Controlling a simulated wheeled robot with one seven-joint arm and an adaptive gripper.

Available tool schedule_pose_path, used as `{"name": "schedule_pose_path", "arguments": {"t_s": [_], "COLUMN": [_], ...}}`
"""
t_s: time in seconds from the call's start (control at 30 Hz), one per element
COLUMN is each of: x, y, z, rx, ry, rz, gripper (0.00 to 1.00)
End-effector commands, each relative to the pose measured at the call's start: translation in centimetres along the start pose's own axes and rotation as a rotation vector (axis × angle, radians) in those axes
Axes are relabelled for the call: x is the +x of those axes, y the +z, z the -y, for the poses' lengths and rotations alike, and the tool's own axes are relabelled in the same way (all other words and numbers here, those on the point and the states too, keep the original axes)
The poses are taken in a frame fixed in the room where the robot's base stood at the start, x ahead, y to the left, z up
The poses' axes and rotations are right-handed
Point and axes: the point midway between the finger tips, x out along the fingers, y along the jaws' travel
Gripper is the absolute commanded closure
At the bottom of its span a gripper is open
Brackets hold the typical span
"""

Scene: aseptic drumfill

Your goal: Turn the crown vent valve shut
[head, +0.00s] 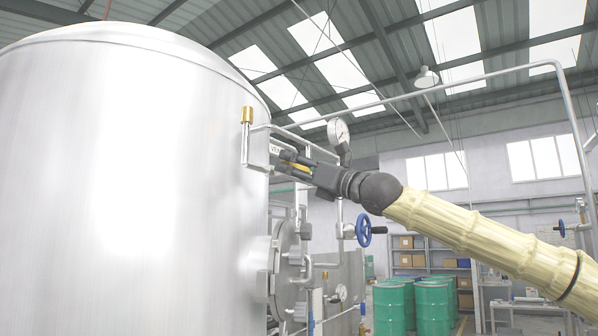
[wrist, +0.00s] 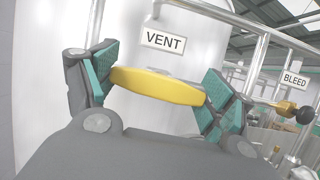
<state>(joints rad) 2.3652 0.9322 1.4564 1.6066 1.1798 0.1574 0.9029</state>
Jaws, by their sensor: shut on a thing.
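The vent valve's yellow handle (wrist: 158,87) lies between the two teal-padded fingers of my gripper (wrist: 160,84), which is shut on it end to end. It runs roughly crosswise in the wrist view, tilted slightly down to the right. A white VENT sign (wrist: 163,41) is just behind and above it. In the head view my gripper (head: 284,163) reaches in from the right to pipework beside the large steel tank (head: 130,180); only a little of the yellow handle (head: 301,172) shows between the fingers. The valve body is mostly hidden.
A BLEED sign (wrist: 294,79) and a brass fitting with a black knob (wrist: 292,110) are at right in the wrist view. A pressure gauge (head: 339,131) stands above my wrist, and a blue handwheel (head: 364,230) below it. Green drums (head: 432,306) stand on the floor behind.

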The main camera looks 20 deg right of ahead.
Motion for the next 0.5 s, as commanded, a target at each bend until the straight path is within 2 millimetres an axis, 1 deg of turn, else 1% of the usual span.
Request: {"name": "schedule_pose_path", "arguments": {"t_s": [0.03,0.5], "x": [-0.08,-0.18], "y": [-0.72,-1.01], "z": [0.03,-0.02], "rx": [0.013,0.231], "ry": [-0.007,-0.098], "rz": [-0.003,-0.004], "gripper": [0.41,0.41]}}
